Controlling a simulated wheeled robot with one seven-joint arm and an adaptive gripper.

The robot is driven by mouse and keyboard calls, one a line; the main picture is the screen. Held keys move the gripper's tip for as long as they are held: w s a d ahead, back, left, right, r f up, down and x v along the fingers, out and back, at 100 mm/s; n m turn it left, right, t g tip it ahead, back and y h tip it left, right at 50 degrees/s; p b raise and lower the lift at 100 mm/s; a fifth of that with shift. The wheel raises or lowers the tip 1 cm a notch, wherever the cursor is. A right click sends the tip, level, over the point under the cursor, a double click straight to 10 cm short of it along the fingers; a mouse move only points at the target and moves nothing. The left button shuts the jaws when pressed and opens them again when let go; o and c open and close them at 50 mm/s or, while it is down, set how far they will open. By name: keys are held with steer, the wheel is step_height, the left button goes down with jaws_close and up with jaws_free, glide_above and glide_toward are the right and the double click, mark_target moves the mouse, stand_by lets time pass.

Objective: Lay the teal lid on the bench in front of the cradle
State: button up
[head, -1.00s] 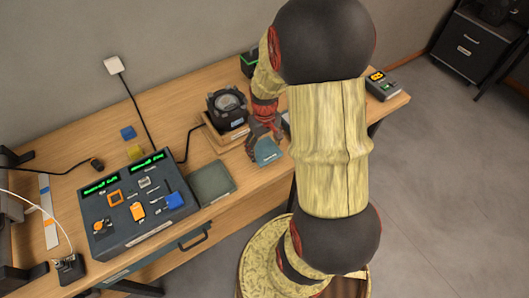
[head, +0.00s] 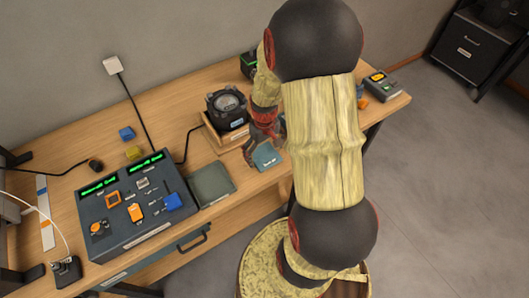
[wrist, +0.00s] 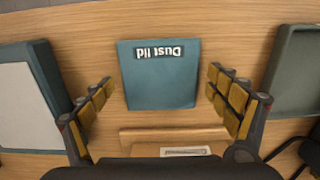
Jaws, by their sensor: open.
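The teal lid (head: 267,157), labelled "Dust lid", lies flat on the bench in front of the wooden cradle (head: 213,137). In the wrist view, the lid (wrist: 158,93) sits just beyond the cradle's wooden edge (wrist: 172,133), with a narrow strip of bench between them. My gripper (head: 262,150) is open at the lid. In the wrist view, the fingers of my gripper (wrist: 160,77) stand apart on both sides of the lid, with a gap on each side. A dark round device (head: 228,108) sits in the cradle. My arm hides part of the bench to the right.
A grey-green tray (head: 212,184) lies left of the lid, beside the fader console (head: 135,215). In the wrist view, a teal and grey box (wrist: 25,100) stands at the left. The bench's front edge is close to the lid.

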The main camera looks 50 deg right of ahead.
mark_target(264, 155)
stand_by(0.3)
step_height(264, 155, up, 12)
steer(key=p, duration=0.3)
steer(key=a+r+n+t, duration=0.1)
steer(key=a+r+t, duration=0.2)
steer(key=a+r, duration=1)
steer(key=s+a+r+t, duration=0.1)
steer(key=s+a+r, duration=0.1)
steer(key=a, duration=0.1)
steer(key=s+a+r+n, duration=0.1)
steer(key=s+a+r, duration=0.2)
steer(key=s+a+r+t, duration=0.1)
steer(key=s+a+r, duration=0.1)
steer(key=a+r, duration=0.1)
steer(key=shift+s+a+n+t, duration=0.3)
steer(key=shift+a, duration=0.05)
steer(key=shift+f, duration=0.4)
